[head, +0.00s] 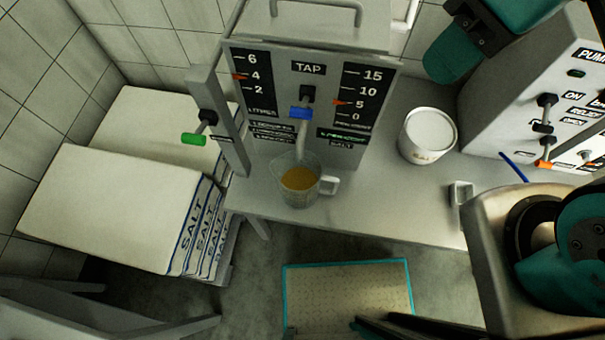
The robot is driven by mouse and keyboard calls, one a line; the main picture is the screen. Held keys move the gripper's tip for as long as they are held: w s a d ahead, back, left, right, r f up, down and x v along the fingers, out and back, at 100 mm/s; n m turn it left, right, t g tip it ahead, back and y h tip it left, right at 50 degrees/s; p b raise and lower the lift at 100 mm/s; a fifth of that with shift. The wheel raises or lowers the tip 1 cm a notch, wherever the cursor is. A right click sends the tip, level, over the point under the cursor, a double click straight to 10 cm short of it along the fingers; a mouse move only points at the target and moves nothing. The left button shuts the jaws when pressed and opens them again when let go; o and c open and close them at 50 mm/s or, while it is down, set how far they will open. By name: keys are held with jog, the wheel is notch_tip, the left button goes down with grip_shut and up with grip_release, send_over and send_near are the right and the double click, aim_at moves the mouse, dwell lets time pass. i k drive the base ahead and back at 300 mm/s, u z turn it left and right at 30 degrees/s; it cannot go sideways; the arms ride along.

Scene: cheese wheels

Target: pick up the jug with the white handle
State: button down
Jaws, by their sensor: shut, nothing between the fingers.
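The jug (300,194) is a clear, see-through vessel with amber liquid in its lower part. It stands upright near the front edge of the grey counter, under the spout of the tap unit. Its white handle (330,185) points right. The spout (302,142) reaches down to or over the jug's mouth; I cannot tell whether it touches. My arm's teal and metal parts (575,235) show at the right. My gripper's fingers cannot be made out in this view. Nothing of mine is seen touching the jug.
The tap unit (308,92) has a blue tap lever (300,113) and stands behind the jug. A white tub (428,136) stands to the right on the counter (385,196). Salt sacks (115,205) are stacked at left. A pump unit (525,95) stands right.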

aim_at(297, 182)
jog(key=k, duration=0.4)
jog(key=u, duration=0.65)
jog(key=i, duration=0.4)
jog(key=z, duration=0.1)
jog(key=k, duration=1.1)
jog(key=z, duration=0.8)
jog(key=i, duration=0.85)
jog(key=u, duration=0.45)
